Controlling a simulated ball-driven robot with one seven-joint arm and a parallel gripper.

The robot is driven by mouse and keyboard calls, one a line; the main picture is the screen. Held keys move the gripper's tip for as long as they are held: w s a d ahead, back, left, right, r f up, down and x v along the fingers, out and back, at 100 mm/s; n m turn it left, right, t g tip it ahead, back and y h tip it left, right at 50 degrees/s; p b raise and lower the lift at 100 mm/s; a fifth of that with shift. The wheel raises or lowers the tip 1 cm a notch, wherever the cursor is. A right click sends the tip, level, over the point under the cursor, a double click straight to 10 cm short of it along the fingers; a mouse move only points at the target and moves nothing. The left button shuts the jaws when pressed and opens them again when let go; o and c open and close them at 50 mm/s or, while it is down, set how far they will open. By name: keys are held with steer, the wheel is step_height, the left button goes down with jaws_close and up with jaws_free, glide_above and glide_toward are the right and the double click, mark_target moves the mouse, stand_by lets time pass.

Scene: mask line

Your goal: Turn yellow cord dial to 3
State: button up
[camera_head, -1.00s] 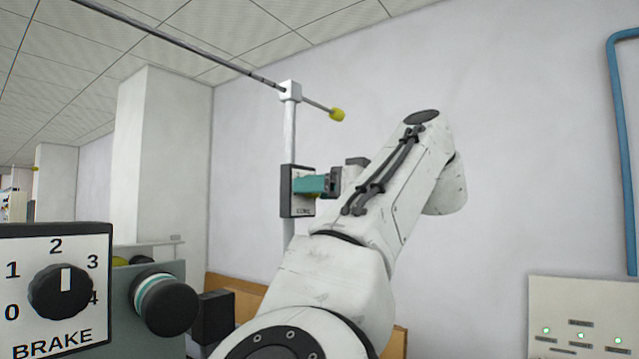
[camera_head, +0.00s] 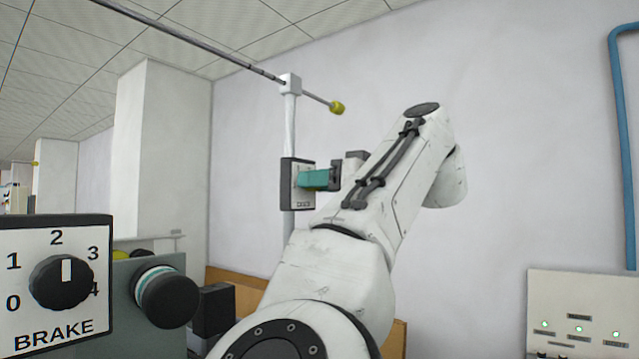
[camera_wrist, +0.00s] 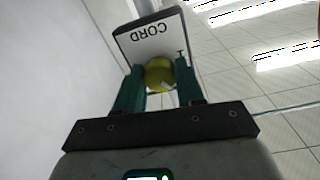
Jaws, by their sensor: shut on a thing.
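The yellow cord dial (camera_wrist: 159,74) sits on a white-faced box (camera_wrist: 146,42) marked CORD, which shows upside down in the wrist view. My gripper (camera_wrist: 160,80) has its teal fingers on both sides of the dial and is shut on it. In the head view the cord box (camera_head: 288,185) is mounted on a pale upright post, and my gripper (camera_head: 312,180) reaches its face from the right. The fingers hide the dial there. Its pointer and most of its numbers cannot be read.
A BRAKE panel (camera_head: 88,240) with a black dial (camera_head: 60,282) stands at the lower left, beside a black round knob (camera_head: 168,300). A rod with a yellow tip (camera_head: 337,107) crosses above the post. A panel with green lights (camera_head: 580,300) is at the lower right.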

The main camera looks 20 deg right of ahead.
steer(key=shift+f+m+b, duration=0.2)
steer(key=shift+m+b, duration=0.1)
steer(key=shift+b, duration=0.15)
steer(key=shift+r+m+g+b, duration=0.15)
steer(key=shift+m, duration=3.05)
steer(key=shift+r+m+g+b, duration=0.1)
steer(key=shift+m+g+b, duration=0.05)
steer(key=shift+m, duration=3.05)
steer(key=o, duration=1)
steer(key=shift+o, duration=0.2)
